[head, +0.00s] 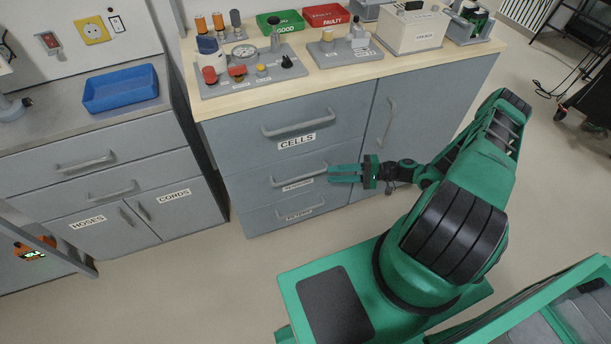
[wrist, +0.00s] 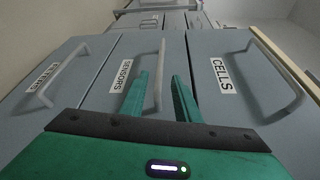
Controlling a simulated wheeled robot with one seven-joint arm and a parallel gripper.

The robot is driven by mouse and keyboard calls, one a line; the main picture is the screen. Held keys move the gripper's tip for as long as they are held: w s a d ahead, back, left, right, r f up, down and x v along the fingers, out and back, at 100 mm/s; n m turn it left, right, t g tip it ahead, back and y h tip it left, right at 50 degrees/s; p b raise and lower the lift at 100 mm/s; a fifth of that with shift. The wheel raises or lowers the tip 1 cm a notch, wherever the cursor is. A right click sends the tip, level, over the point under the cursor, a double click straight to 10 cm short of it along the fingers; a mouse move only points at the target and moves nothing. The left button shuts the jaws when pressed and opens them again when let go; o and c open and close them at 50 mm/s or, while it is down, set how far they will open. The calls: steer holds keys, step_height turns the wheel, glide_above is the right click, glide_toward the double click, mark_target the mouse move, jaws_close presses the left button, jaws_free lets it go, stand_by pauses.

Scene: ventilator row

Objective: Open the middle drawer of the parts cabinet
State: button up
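The parts cabinet (head: 345,95) is grey with three stacked drawers at the left and a door at the right. The middle drawer (wrist: 128,62), labelled SENSORS, looks shut and flush with the others. Its bar handle (head: 298,181) also shows in the wrist view (wrist: 161,65). My gripper (head: 330,173) is at the right end of that handle in the head view. In the wrist view my gripper (wrist: 160,85) is open, its two green fingers apart on either side of the handle. I cannot tell whether either finger touches it.
The CELLS drawer handle (head: 298,124) is above and the bottom drawer handle (head: 300,212) below. The door handle (head: 389,122) is to the right. A second cabinet (head: 95,185) stands at the left. Floor is bare in front of the drawers.

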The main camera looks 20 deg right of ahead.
mark_target(306, 175)
steer(key=x, duration=1.1)
steer(key=shift+d, duration=0.1)
jaws_close()
